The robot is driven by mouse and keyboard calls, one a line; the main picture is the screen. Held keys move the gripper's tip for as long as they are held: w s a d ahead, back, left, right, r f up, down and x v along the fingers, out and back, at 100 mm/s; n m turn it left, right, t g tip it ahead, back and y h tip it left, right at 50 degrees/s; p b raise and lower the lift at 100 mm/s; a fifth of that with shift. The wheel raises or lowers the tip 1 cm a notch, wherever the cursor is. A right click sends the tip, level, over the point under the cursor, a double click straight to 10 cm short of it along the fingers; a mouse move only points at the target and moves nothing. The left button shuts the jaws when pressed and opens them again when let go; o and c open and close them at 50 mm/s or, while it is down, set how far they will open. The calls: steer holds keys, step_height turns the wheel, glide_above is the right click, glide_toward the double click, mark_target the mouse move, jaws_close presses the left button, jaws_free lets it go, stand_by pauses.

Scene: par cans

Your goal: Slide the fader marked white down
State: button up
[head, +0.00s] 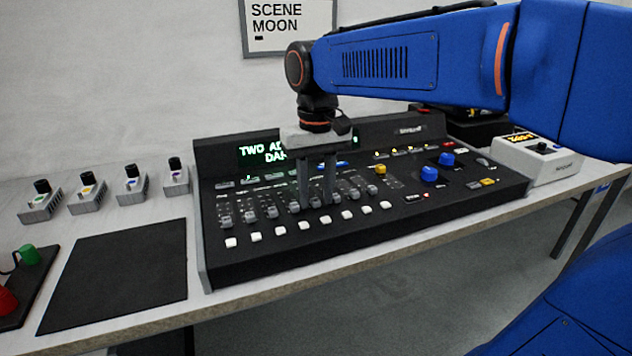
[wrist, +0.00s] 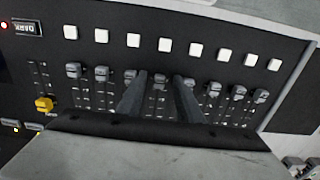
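The black lighting desk (head: 300,262) carries a row of grey-capped faders above a row of white buttons. The fader labels are too small to read, so I cannot tell by marking which is white. My gripper (head: 316,203) points down over the middle of the fader row, fingers apart. In the wrist view my gripper (wrist: 159,77) straddles one fader cap (wrist: 160,77), with a finger on each side and small gaps showing. That cap also shows between the fingertips in the head view (head: 315,202). All the grey caps sit near the button end of their slots.
A yellow-capped fader (head: 380,169) and blue knobs (head: 429,174) are on the desk's right. A black mat (head: 118,273) and several small knob boxes (head: 87,196) lie left. A white box (head: 540,160) stands right. The desk's screen (head: 262,151) stands behind the gripper.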

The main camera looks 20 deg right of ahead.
mark_target(317, 201)
step_height(317, 201, up, 17)
steer(key=shift+r, duration=0.2)
stand_by(0.4)
steer(key=shift+s, duration=0.1)
stand_by(0.3)
